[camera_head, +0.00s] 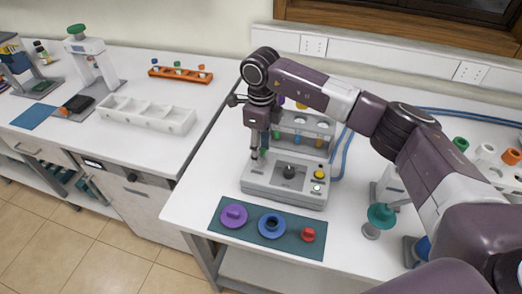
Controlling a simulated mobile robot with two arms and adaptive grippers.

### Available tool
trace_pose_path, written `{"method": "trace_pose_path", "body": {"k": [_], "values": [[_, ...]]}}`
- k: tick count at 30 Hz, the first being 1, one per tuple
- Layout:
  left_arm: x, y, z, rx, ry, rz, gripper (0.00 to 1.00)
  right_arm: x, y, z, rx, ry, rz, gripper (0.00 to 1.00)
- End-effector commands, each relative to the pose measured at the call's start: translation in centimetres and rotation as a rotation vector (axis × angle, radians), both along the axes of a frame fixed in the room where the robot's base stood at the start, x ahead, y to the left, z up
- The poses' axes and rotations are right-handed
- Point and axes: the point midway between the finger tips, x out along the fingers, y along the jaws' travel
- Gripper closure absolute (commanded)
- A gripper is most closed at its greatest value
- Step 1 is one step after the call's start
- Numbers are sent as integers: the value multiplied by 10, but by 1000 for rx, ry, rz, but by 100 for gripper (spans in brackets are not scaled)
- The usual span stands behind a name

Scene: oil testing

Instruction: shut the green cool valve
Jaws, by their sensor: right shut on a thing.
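A grey testing device (285,192) stands on the right table, with a black knob, a yellow button and a pale button on its top. A small green part (264,153), likely the cool valve, shows at the device's back left edge. My right gripper (259,148) points down there, its fingers shut at the green part. The fingers and arm hide most of this part, so I cannot tell the valve's position. My left gripper is not in view.
A teal mat (218,222) with purple, blue and red pieces lies in front of the device. A green-topped stand (381,215) is to its right. Blue hoses (342,150) run behind. The left table holds a white compartment tray (147,122) and an orange rack (180,76).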

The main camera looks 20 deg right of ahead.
Motion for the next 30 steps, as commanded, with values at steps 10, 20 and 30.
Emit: {"method": "trace_pose_path", "body": {"k": [10, 20, 30], "values": [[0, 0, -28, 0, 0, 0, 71, 1, -1, -2, -1, -5, -292, 84], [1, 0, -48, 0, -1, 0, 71, 1, -1, -2, 0, -4, -605, 84], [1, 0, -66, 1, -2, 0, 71, 1, -1, -1, 1, -4, -928, 84]]}}
